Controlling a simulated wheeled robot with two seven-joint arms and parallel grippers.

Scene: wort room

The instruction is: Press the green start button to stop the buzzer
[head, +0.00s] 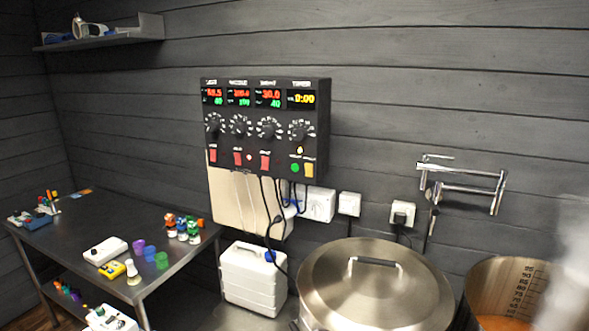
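The black control panel (262,125) hangs on the dark plank wall in the head view. Its green start button (295,168) is a small round button at the lower right of the panel face, just left of a yellow switch (309,170). The timer display (302,99) above reads 0:00 in yellow. Nothing covers the green button. Neither of my grippers is in view.
A lidded steel kettle (375,292) stands in front, below and right of the panel. An open pot (505,290) with orange-brown contents is at right, with whitish steam. A steel table (75,235) with small items is at left. A white canister (252,278) stands below the panel.

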